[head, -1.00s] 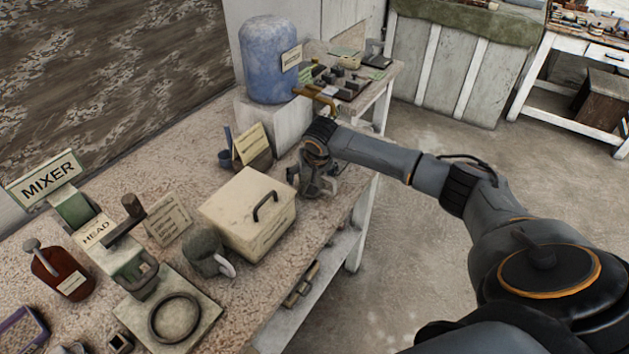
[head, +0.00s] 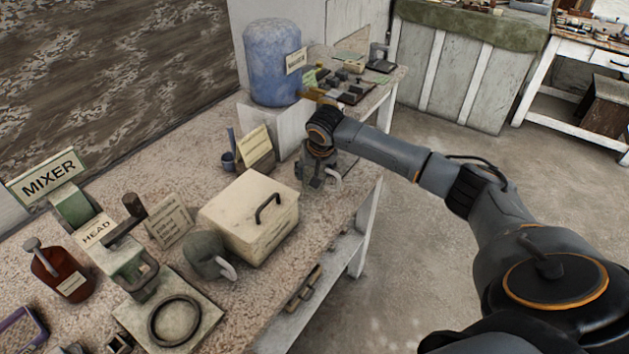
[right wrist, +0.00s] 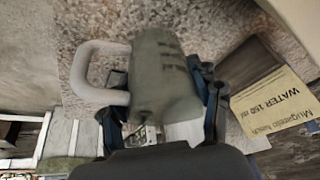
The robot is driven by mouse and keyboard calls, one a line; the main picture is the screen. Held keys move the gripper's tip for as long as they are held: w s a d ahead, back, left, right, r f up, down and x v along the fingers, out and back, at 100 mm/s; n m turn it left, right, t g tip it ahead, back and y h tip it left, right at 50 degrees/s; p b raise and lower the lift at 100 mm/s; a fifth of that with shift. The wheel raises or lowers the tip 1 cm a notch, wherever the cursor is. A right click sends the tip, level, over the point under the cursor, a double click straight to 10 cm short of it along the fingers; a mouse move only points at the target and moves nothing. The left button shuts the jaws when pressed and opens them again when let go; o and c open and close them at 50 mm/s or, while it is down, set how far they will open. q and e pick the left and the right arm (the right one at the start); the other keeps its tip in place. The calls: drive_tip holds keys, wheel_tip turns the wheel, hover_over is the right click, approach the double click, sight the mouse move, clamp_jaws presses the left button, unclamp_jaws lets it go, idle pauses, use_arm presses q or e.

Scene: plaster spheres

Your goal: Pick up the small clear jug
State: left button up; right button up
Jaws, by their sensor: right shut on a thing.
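The small clear jug, greenish with a pale loop handle (head: 335,180), is at the bench's right edge in the head view, mostly hidden by my gripper. In the right wrist view the jug (right wrist: 160,75) fills the middle, its handle pointing left. My right gripper (head: 314,178) is shut on the jug, with one finger on each side of its body; it also shows in the right wrist view (right wrist: 160,98). I cannot tell whether the jug's base is clear of the bench. My left gripper is not in view.
A lidded cream box (head: 235,218) stands left of the jug, with a greenish mug (head: 204,252) beside it. A card labelled water (head: 254,143) stands behind, near a blue barrel (head: 272,62) on a block. Open floor (head: 440,220) lies to the right.

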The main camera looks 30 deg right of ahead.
drive_tip(key=s+a+r+b, duration=0.2)
drive_tip(key=s+a+r, duration=0.5)
drive_tip(key=s+r, duration=0.3)
drive_tip(key=s+a+n+y, duration=0.1)
drive_tip(key=s+a+n, duration=0.3)
drive_tip(key=a, duration=0.7)
drive_tip(key=shift+s+a+n+y, duration=0.35)
drive_tip(key=shift+s+n+y, duration=0.05)
drive_tip(key=shift+s, duration=0.55)
drive_tip(key=shift+r, duration=0.1)
